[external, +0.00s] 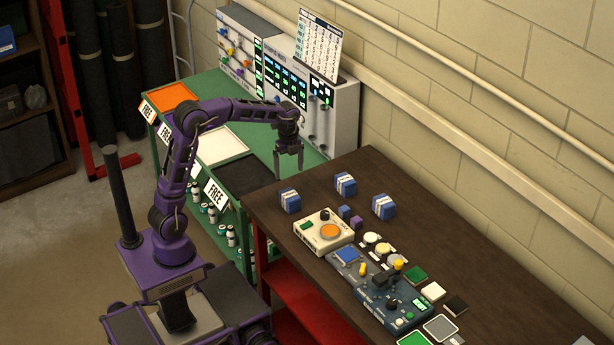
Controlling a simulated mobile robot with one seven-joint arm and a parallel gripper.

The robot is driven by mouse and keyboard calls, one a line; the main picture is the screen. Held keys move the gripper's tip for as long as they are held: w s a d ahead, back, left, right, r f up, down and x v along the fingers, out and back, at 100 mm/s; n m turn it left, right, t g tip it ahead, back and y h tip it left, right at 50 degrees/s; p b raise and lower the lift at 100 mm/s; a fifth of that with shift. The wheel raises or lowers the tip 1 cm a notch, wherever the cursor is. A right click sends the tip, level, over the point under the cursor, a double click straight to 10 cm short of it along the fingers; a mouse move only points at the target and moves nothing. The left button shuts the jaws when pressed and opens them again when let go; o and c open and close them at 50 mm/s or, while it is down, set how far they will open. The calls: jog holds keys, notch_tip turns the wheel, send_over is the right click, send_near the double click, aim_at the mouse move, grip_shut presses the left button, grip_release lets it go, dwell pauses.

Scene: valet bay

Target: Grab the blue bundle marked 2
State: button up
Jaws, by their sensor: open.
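Three blue bundles with white bands stand on the dark brown table: a left one (290,201), a middle one (346,186) and a right one (383,207). Any numbers on them are too small to read, so I cannot tell which is marked 2. My gripper (288,175) is open and empty, with its fingers pointing down. In the picture it is just above the left bundle, near the gap between the green bench and the brown table. It touches none of the bundles.
A beige box with an orange disc (330,231) and small purple blocks (350,217) sit in front of the bundles. A blue control box (391,290) is nearer. The green bench (255,145) has panels behind it.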

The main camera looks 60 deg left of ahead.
aim_at(290, 194)
notch_tip(290, 194, down, 14)
jog(key=shift+r+b, duration=0.25)
jog(key=shift+b, duration=0.55)
jog(key=shift+r, duration=0.1)
jog(key=c, duration=1.6)
